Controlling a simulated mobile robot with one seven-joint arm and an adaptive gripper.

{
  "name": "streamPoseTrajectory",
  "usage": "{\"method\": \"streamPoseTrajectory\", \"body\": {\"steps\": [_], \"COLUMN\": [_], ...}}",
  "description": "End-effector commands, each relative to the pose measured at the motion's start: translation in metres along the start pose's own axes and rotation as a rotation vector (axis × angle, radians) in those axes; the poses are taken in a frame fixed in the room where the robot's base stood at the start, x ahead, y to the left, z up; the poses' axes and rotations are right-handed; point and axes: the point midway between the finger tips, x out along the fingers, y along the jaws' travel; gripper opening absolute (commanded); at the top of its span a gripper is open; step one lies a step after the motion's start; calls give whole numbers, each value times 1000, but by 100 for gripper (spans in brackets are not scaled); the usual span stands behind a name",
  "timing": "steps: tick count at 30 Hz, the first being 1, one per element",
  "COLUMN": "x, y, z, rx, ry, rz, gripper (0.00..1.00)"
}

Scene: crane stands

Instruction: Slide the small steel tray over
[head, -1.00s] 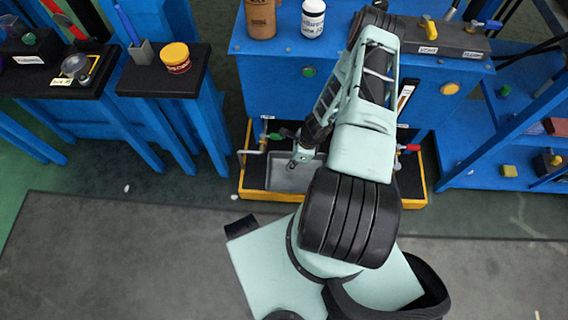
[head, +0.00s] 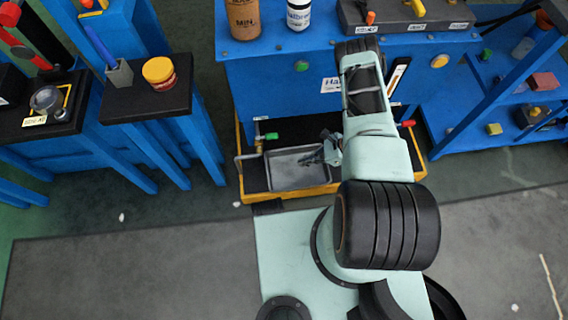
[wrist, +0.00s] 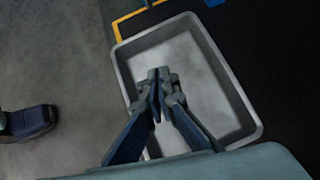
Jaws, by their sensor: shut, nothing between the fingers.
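The small steel tray (head: 285,174) is a grey rectangular pan with a raised rim. It lies on the left part of a low black platform with a yellow edge, at the foot of the blue stand. In the wrist view the tray (wrist: 205,60) fills the middle. My gripper (head: 331,150) is at the tray's right side in the head view. In the wrist view my gripper (wrist: 158,80) is shut and empty, its fingertips over the tray's inside. I cannot tell whether they touch the tray.
A green-handled tap (head: 270,136) stands behind the tray and a red-handled one (head: 408,123) at the platform's right end. The yellow platform edge (head: 232,190) borders it. A black side table (head: 150,97) stands left.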

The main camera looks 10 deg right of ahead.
Motion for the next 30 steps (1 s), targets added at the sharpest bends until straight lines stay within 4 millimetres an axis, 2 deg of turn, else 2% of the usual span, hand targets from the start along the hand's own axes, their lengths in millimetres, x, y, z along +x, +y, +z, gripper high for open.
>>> {"method": "streamPoseTrajectory", "body": {"steps": [4, 8, 20, 24, 30], "x": [5, 21, 108, 116, 126], "y": [-2, -2, -1, -2, -3], "z": [2, 2, 1, 18, 29], "rx": [-18, -18, -19, -18, -15], "ry": [-12, -12, -10, -9, -10], "rz": [-4, -3, -1, -2, -5], "gripper": [0, 0, 0, 0, 0]}}
